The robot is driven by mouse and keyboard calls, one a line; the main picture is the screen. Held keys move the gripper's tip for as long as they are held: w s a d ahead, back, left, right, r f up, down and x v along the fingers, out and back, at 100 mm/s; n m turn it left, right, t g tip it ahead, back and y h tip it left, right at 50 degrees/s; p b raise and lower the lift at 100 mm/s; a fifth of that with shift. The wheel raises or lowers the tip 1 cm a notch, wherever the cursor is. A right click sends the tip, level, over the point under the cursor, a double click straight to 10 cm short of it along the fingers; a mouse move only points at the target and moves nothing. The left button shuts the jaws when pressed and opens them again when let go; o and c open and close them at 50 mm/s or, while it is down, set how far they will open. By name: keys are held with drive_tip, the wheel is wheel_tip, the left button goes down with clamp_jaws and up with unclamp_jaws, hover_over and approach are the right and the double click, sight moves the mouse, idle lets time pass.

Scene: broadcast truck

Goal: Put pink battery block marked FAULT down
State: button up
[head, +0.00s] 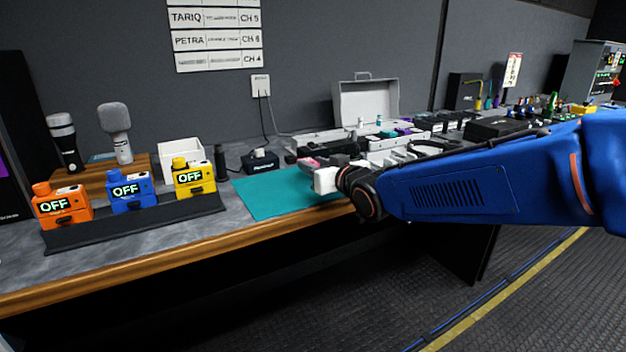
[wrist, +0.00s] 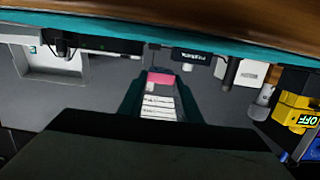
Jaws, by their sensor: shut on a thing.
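My gripper (head: 318,168) is shut on the pink battery block (wrist: 160,79), which shows between the two dark fingers in the wrist view. In the head view only a bit of pink (head: 308,162) shows at the gripper's tip, and the rest is hidden. The gripper reaches in from the right, over the right part of a teal mat (head: 262,198). I cannot tell the exact gap between block and mat.
Orange (head: 62,207), blue (head: 131,192) and yellow (head: 194,178) boxes reading OFF stand on a dark strip at the left. A small black device (head: 261,161) stands behind the mat. An open grey case (head: 366,101) and crowded gear lie farther right. The mat's left part is clear.

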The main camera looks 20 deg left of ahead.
drive_tip(key=shift+f, duration=2)
drive_tip(key=shift+f, duration=0.1)
drive_tip(key=o, duration=1.1)
drive_tip(key=shift+o, duration=0.2)
drive_tip(key=shift+d, duration=0.1)
drive_tip(key=v, duration=1.2)
